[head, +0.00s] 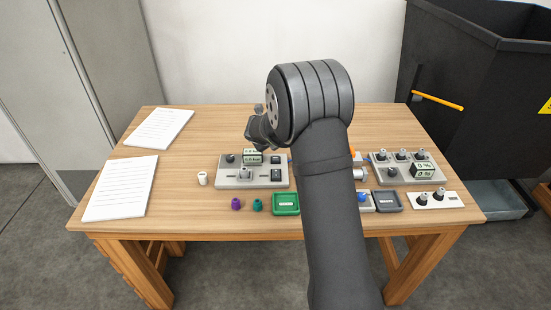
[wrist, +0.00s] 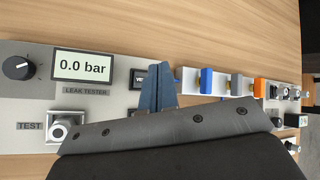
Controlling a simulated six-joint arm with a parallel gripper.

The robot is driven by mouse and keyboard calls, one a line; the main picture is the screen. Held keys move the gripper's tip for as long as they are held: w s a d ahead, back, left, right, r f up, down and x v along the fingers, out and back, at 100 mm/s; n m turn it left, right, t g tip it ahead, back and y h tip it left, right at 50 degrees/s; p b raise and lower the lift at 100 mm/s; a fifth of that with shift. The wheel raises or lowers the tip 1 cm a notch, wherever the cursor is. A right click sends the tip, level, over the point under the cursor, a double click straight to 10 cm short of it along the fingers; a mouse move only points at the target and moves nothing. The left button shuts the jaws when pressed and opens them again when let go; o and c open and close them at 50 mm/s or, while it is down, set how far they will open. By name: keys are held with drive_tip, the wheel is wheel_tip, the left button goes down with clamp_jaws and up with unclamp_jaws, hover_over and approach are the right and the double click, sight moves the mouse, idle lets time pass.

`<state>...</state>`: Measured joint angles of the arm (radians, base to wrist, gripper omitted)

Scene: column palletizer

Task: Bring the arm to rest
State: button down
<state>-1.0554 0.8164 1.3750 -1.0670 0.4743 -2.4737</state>
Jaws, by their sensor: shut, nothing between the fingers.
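My arm reaches over the middle of the table (head: 160,223) from the front. My gripper (wrist: 156,88) shows in the wrist view as two blue-grey fingers close together, shut with nothing between them. It is at the right part of the leak tester (wrist: 112,100) in that view, and the fingers cover part of a dark button there. In the head view the wrist hangs above and behind the leak tester (head: 228,184), and the fingertips are hard to make out. The leak tester's display (wrist: 83,66) reads 0.0 bar.
A white cup-like part (head: 202,178), a purple part (head: 236,204), a teal part (head: 257,205) and a green tray (head: 286,210) stand left of my arm. A grey tray (head: 387,208) and a control panel (head: 408,178) are right. Papers (head: 122,187) lie left. A black bin (head: 465,90) stands behind right.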

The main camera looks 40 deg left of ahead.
idle(0.3)
wheel_tip(320, 180, down, 3)
drive_tip(key=shift+r, duration=0.1)
wheel_tip(320, 180, up, 7)
drive_tip(key=shift+f, duration=0.2)
drive_tip(key=shift+f, duration=0.15)
